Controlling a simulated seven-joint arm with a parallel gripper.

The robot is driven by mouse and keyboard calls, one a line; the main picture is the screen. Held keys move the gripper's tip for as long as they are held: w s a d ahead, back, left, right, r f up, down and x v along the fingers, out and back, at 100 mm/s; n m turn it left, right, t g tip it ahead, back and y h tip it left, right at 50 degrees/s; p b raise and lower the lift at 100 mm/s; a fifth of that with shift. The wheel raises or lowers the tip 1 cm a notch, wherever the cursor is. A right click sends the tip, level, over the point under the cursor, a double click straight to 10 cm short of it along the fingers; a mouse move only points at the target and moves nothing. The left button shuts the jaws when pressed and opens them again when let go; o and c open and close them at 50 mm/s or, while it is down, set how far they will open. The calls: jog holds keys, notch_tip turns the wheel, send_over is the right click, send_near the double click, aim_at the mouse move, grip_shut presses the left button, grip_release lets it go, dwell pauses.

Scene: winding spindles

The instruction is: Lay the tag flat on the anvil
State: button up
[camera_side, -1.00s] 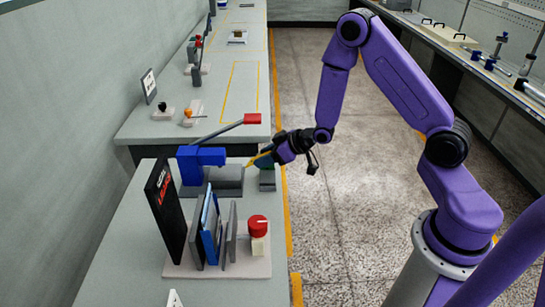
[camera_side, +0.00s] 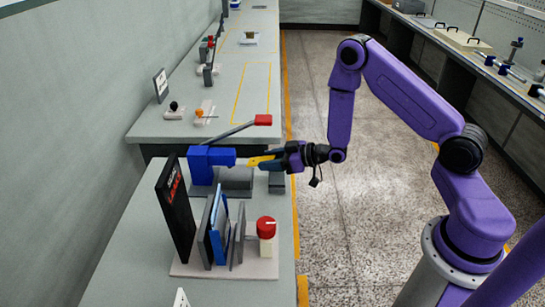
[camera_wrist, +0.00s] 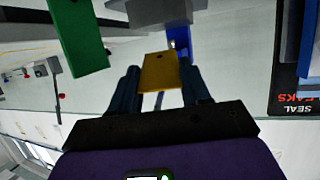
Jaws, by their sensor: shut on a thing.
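A yellow tag (camera_side: 262,160) is pinched between the dark fingers of my gripper (camera_side: 277,158). My gripper is shut on it and holds it out roughly level, pointing left toward the blue press head (camera_side: 222,157). In the wrist view the tag (camera_wrist: 158,72), with a small dark hole near its far end, sits between the two fingers. The blue press also shows beyond it (camera_wrist: 179,38). A grey block (camera_side: 237,181), apparently the anvil, is below the press head. The tag appears to be above the block's right part; whether they touch cannot be told.
A lever with a red grip (camera_side: 263,120) slants up from the press. A rack with upright plates (camera_side: 240,238), a black "SEAL" board (camera_side: 174,205) and a red-topped knob (camera_side: 266,226) stand in front. A green block (camera_wrist: 76,35) is left of the tag in the wrist view.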

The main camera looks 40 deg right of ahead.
jog(key=shift+w+a+f, duration=0.2)
jog(key=shift+a+f, duration=0.05)
jog(key=shift+f, duration=0.35)
jog(key=shift+w+a+f, duration=0.2)
jog(key=shift+f, duration=0.4)
jog(key=shift+w+a+f, duration=0.2)
jog(key=shift+w+a, duration=0.5)
jog(key=shift+w+a+f, duration=0.15)
jog(key=shift+w+a, duration=0.5)
jog(key=shift+w, duration=0.05)
jog(key=o, duration=1.1)
jog(key=shift+c, duration=0.2)
jog(key=c, duration=0.5)
jog(key=shift+o, duration=0.2)
